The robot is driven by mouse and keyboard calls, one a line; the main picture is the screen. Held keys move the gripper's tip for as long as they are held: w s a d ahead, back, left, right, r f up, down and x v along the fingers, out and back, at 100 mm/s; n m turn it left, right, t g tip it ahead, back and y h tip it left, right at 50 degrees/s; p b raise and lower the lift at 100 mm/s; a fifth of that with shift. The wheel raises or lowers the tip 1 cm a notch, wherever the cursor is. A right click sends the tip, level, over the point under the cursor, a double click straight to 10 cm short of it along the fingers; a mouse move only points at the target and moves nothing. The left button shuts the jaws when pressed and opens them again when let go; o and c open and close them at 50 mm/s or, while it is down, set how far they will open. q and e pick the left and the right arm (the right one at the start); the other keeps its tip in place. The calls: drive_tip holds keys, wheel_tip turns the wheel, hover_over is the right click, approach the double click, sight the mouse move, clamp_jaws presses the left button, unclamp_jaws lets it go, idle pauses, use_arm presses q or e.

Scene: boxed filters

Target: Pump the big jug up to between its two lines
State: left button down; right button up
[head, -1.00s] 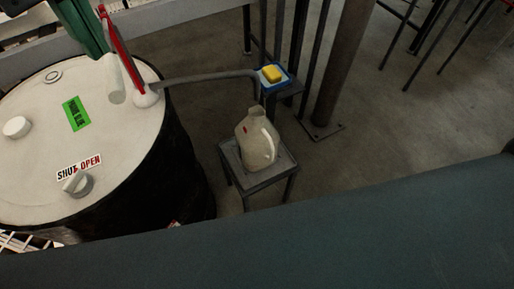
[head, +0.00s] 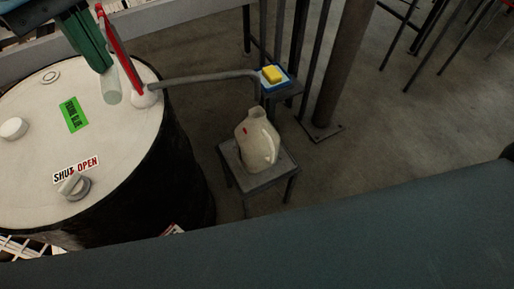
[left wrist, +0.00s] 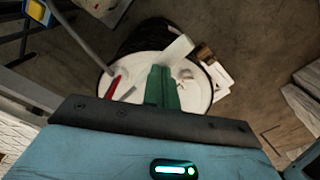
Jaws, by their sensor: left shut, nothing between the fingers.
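The big jug (head: 257,138), cream with a handle and a small red mark, stands upright on a small dark stool (head: 229,160). Its two lines and the liquid level cannot be made out. The pump's red lever (head: 121,50) rises from a white base (head: 145,97) on the drum (head: 40,140). Its grey spout pipe (head: 205,80) reaches right and bends down above the jug's mouth. My left gripper (head: 111,97), green with a pale tip, is shut and empty just left of the lever. The lever also shows in the left wrist view (left wrist: 115,87). My right gripper is out of view.
A grey knob (head: 75,187) sits below a SHUT/OPEN label (head: 77,168) on the drum top. A yellow sponge (head: 272,74) lies on a blue tray behind the jug. A thick post (head: 343,70) stands right of it.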

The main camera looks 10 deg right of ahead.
sight(109, 76)
use_arm(q)
drive_tip(key=shift+f, duration=0.15)
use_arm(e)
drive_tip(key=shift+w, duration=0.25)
use_arm(q)
drive_tip(key=shift+f, duration=0.55)
drive_tip(key=shift+f+b, duration=0.45)
drive_tip(key=shift+f, duration=0.05)
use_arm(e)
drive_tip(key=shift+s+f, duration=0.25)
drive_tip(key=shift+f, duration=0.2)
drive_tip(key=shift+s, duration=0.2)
use_arm(q)
drive_tip(key=shift+f, duration=0.15)
drive_tip(key=shift+f+b, duration=0.35)
drive_tip(key=shift+f, duration=0.6)
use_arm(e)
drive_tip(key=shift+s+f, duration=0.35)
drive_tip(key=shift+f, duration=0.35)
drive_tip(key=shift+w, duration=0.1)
